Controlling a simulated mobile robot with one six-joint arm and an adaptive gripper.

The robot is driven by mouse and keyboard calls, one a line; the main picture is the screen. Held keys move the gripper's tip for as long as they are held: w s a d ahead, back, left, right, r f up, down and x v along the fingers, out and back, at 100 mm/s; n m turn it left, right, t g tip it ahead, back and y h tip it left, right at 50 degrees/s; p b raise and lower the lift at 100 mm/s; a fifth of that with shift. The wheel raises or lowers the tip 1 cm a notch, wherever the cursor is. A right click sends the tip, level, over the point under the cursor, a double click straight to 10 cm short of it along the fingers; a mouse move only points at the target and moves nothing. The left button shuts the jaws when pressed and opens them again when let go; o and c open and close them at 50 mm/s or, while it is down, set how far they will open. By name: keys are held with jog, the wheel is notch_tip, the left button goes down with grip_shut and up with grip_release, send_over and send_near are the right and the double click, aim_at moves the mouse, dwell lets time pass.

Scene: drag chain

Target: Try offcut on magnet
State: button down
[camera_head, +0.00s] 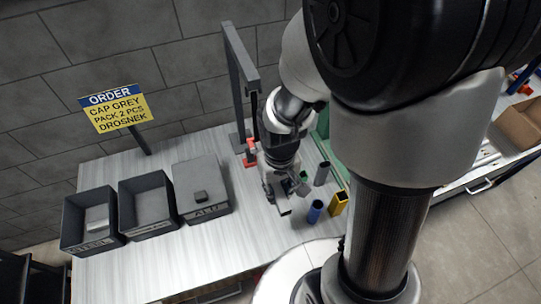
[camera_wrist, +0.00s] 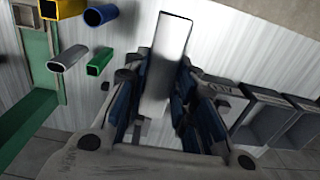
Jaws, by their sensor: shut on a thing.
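My gripper (camera_head: 280,192) is above the table, right of the bins. In the wrist view my gripper (camera_wrist: 160,110) is shut on a silver offcut (camera_wrist: 170,50), a long, pale, flat-sided piece that sticks out past the fingers. In the head view the held piece is small and hard to make out. A small red part (camera_head: 250,153) is at the foot of the dark grey stand (camera_head: 236,85), behind and left of my gripper. I cannot tell whether this is the magnet. The held offcut shows no contact with it.
Bins marked STEEL (camera_head: 78,245) and ALU (camera_head: 216,212) flank a middle bin (camera_head: 140,225). An order sign (camera_head: 115,107) stands behind.

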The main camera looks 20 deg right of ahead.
jog(key=shift+a+r, duration=0.15)
jog(key=shift+r, duration=0.1)
jog(key=shift+s, duration=0.3)
jog(key=w, duration=0.8)
jog(key=shift+w, duration=0.2)
jog(key=shift+w, duration=0.65)
dwell(1.5)
jog(key=shift+s, duration=1.15)
dwell(3.2)
